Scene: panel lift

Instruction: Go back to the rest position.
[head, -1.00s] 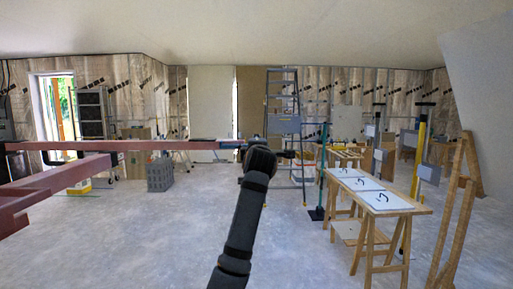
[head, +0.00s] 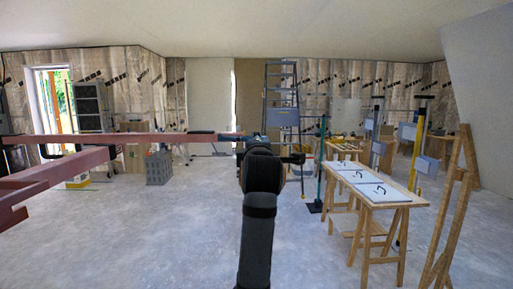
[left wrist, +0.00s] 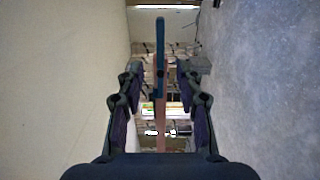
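The only arm in the head view is mine, rising from the bottom centre, and I take it as the left. My left gripper (head: 262,143) is at the right end of a red metal frame (head: 180,139), mostly hidden behind its own wrist. In the left wrist view, my left gripper (left wrist: 162,70) has its fingers spread wide. A thin bar, teal (left wrist: 160,50) at one end and reddish lower down, runs along the middle between the fingers, touching neither visibly. My right gripper is out of view.
A wooden trestle table (head: 383,197) with white sheets stands at the right, beside a leaning wooden frame (head: 452,205). A stepladder (head: 281,100) and a grey crate (head: 158,168) stand behind. The floor (head: 150,235) at front left is clear.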

